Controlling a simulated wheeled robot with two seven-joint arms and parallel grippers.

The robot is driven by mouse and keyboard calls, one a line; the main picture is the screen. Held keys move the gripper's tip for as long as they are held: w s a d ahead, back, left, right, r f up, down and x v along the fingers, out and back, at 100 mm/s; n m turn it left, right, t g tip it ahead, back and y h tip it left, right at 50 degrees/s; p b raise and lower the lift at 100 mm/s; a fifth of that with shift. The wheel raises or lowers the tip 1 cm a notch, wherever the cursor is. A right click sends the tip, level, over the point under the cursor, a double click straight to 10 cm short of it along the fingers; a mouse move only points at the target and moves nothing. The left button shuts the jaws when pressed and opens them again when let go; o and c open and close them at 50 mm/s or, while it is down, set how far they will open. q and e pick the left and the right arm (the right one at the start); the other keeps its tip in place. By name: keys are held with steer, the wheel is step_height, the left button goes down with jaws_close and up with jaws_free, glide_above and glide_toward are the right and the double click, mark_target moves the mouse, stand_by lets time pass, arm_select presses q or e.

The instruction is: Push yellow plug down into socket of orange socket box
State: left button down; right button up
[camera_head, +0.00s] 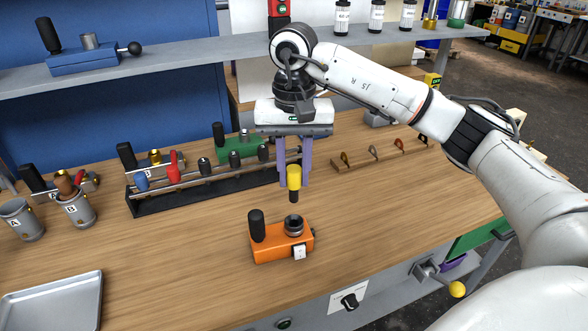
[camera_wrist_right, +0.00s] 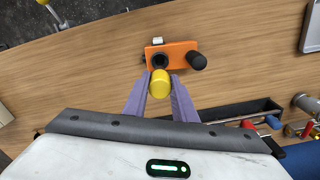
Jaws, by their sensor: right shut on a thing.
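The yellow plug (camera_head: 294,177) has a yellow top and a dark lower end. My right gripper (camera_head: 293,178) is shut on it and holds it upright in the air, above and a little behind the orange socket box. The yellow plug also shows between the purple fingers in the right wrist view (camera_wrist_right: 160,80). The orange socket box (camera_head: 282,244) stands on the bench with a black handle on its left and a dark ringed socket (camera_head: 293,226) on its right. In the right wrist view the socket (camera_wrist_right: 159,61) lies just beyond the plug. My left gripper is not in view.
A black rack (camera_head: 205,185) with several plugs stands behind to the left. Grey cups (camera_head: 80,212) and a metal tray (camera_head: 55,305) are at the left. A wooden strip with hooks (camera_head: 380,155) lies at the right. The bench around the orange box is clear.

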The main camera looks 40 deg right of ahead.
mark_target(294, 201)
steer(key=shift+f+b, duration=1.6)
steer(key=shift+f, duration=0.9)
steer(key=shift+f, duration=0.2)
steer(key=shift+f+b, duration=1.65)
steer(key=shift+f, duration=0.45)
steer(key=o, duration=1.1)
